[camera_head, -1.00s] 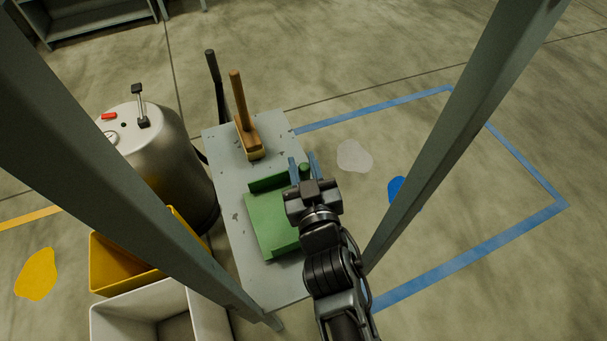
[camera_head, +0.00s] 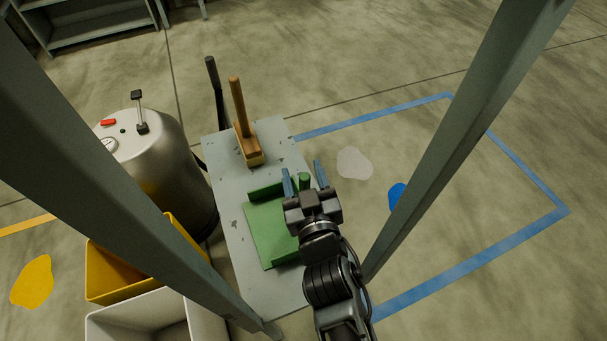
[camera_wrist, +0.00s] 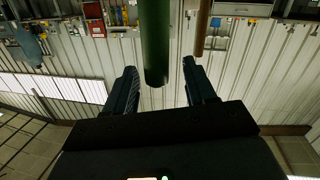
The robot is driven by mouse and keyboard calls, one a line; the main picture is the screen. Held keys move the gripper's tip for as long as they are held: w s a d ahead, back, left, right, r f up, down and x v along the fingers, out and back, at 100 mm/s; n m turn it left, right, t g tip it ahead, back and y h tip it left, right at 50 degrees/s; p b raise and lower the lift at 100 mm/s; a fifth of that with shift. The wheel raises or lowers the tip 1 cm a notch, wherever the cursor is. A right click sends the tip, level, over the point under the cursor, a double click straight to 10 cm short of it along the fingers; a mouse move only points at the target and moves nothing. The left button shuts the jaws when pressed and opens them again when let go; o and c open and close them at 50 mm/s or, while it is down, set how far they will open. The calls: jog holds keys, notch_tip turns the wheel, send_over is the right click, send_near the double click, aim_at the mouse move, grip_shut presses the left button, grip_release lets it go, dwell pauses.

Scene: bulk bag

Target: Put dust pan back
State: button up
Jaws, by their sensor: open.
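The green dust pan (camera_head: 268,228) lies on the grey, speckled top of a small table (camera_head: 226,160), its flat pan to the left of my gripper (camera_head: 304,179). Its green handle (camera_head: 304,181) stands up between my two blue fingers. My gripper is open, with a finger on each side of the handle. In the wrist view the handle (camera_wrist: 156,45) hangs between the fingertips (camera_wrist: 159,74), with a visible gap on both sides. My wrist hides part of the pan's right side.
A wooden brush (camera_head: 247,147) with an upright handle stands behind the dust pan. A metal drum (camera_head: 165,165), a yellow bin (camera_head: 110,275) and a white bin (camera_head: 130,325) are to the left. Grey posts (camera_head: 470,140) frame both sides. Blue-taped floor (camera_head: 420,98) lies right.

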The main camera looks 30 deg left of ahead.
jog(key=v, duration=1.2)
dwell(0.3)
